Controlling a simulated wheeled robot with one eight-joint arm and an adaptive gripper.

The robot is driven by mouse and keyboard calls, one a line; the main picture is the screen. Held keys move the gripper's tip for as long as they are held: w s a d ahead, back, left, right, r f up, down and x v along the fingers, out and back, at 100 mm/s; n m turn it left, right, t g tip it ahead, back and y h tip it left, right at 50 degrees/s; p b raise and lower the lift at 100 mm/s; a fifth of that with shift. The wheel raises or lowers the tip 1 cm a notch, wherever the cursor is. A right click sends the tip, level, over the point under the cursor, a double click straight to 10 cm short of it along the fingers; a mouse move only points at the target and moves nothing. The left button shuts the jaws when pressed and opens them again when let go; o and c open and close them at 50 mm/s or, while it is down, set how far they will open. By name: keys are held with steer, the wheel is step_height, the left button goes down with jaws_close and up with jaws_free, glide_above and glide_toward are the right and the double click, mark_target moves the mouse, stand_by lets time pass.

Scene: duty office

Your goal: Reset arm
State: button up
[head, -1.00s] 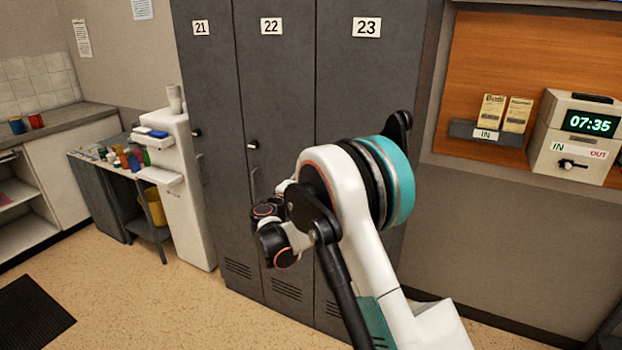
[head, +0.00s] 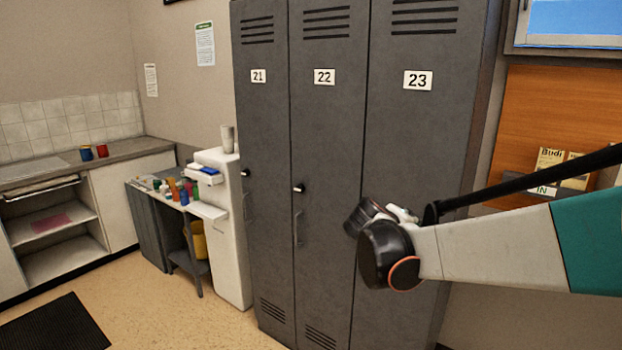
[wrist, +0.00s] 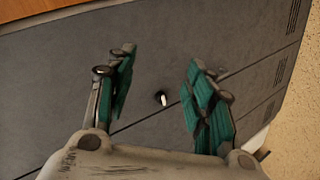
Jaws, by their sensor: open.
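My gripper (wrist: 158,95) is open in the wrist view, its two teal-padded fingers well apart with nothing between them touching. Behind the gap are a grey locker front and a small locker knob (wrist: 161,98). In the head view my arm reaches in from the right edge, in front of locker 23 (head: 415,150). The gripper's fingers do not show in the head view.
Lockers 21 (head: 262,150) and 22 (head: 322,140) stand shut left of locker 23. A white dispenser (head: 225,240) and a small table with several bottles (head: 175,190) stand further left. A wall holder with leaflets (head: 550,158) is at the right. Floor at the front left is clear except for a black mat (head: 55,325).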

steer(key=s+a+f+m+g+y, duration=0.1)
steer(key=s+f+m+y, duration=0.1)
steer(key=s, duration=0.9)
steer(key=s+a+f+m+y, duration=0.1)
steer(key=s+m+y, duration=0.1)
steer(key=s, duration=0.9)
steer(key=s+a+f+m+g+y, duration=0.1)
steer(key=s+f+m+y, duration=0.1)
steer(key=s, duration=0.9)
steer(key=shift+s+a+f+g+y, duration=0.15)
steer(key=shift+s+f+g+y, duration=0.2)
steer(key=shift+y, duration=0.35)
